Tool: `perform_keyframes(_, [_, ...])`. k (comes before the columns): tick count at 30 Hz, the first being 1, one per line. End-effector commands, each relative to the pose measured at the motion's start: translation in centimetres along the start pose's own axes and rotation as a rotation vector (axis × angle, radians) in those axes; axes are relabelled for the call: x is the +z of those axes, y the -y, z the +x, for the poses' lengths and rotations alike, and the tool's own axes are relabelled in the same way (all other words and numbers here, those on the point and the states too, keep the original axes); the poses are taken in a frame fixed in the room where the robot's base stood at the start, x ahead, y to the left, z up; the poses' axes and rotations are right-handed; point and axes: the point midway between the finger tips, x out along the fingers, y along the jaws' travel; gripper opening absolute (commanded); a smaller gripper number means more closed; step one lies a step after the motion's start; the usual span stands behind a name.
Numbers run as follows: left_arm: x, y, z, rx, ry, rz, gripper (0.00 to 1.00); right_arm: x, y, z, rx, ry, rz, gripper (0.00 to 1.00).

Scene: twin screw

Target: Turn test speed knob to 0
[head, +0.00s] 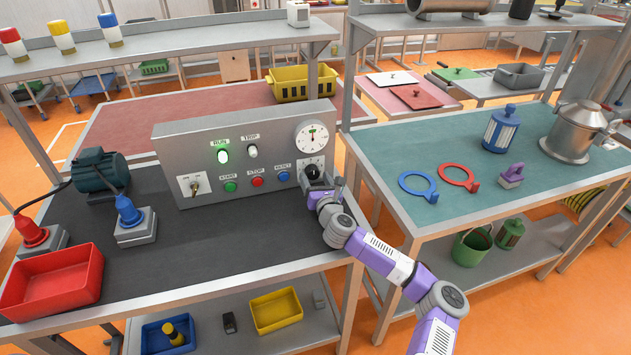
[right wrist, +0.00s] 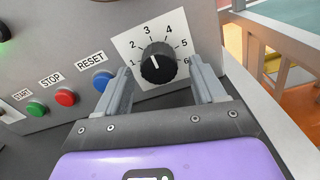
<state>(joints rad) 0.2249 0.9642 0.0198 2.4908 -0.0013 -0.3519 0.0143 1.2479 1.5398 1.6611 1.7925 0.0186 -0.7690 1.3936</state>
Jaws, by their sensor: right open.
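The test speed knob (right wrist: 158,64) is a black round knob on a white plate (right wrist: 127,45) marked with numbers from 1 to 6. No 0 mark is readable. Its white pointer line points up and slightly left, roughly toward 2 to 3. In the head view the knob (head: 312,172) sits at the lower right of the grey control panel (head: 165,150). My right gripper (head: 318,186) is at the knob. In the wrist view its open fingers (right wrist: 163,84) stand left and right of the knob, with visible gaps and no clear contact. My left gripper is out of view.
Left of the knob are blue RESET (right wrist: 102,80), red STOP (right wrist: 65,97) and green START (right wrist: 36,109) buttons. The RUN lamp (head: 223,156) glows green. A gauge (head: 312,136) sits above the knob. The dark bench top (head: 230,235) before the panel is clear.

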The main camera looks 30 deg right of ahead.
Motion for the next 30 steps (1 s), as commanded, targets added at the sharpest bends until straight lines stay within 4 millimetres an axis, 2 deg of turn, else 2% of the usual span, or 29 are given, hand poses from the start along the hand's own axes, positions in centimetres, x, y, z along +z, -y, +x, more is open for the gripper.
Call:
perform_keyframes(7, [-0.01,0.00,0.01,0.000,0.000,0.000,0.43,0.02,-0.03,0.07,0.001,0.000,-0.001,0.69])
perform_keyframes(8, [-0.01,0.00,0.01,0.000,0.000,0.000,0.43,0.02,-0.02,0.06,0.001,0.000,-0.001,0.66])
perform_keyframes(18, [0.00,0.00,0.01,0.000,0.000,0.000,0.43,0.01,-0.01,0.05,0.000,0.000,-0.001,0.14])
perform_keyframes(30, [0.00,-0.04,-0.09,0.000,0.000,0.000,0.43,0.05,0.03,0.05,0.000,0.000,-0.083,0.13])
